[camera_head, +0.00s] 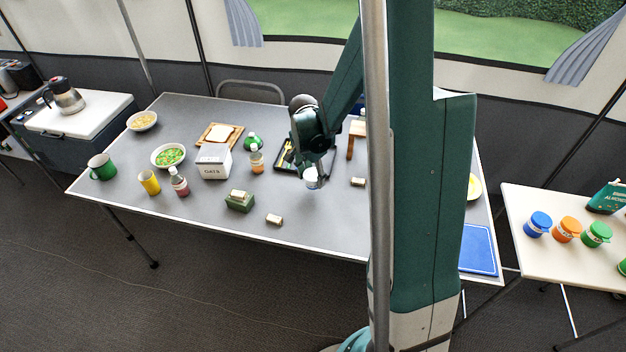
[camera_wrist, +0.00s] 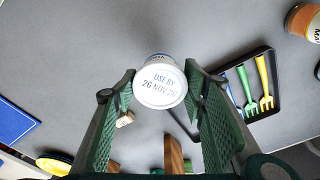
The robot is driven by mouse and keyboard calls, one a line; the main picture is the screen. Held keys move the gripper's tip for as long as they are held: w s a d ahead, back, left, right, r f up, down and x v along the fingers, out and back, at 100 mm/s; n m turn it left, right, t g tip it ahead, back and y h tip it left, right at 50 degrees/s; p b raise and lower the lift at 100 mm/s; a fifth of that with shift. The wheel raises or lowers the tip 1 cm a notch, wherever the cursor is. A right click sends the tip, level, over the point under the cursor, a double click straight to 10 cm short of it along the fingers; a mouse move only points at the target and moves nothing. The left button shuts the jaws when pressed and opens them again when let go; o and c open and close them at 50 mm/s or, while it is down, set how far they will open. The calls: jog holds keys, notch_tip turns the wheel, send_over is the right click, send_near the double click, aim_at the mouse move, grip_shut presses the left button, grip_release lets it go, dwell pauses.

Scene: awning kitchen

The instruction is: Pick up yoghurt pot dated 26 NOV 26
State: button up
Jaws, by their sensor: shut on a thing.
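A white yoghurt pot (camera_wrist: 160,88) sits between the two fingers of my gripper in the wrist view. Its pale lid faces the camera and reads "USE BY 26 NOV" with a last number that looks like 26. My gripper (camera_head: 313,172) is shut on the pot, fingers on either side of it. In the head view the white pot (camera_head: 312,183) shows just under the fingers, over the middle of the grey table (camera_head: 300,225). I cannot tell whether its base is clear of the table top.
A black cutlery tray (camera_wrist: 262,83) lies close by. A wooden stand (camera_head: 351,142) is at the right.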

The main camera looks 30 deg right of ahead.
aim_at(314, 173)
jog(key=shift+r+p, duration=0.65)
jog(key=shift+r, duration=2.55)
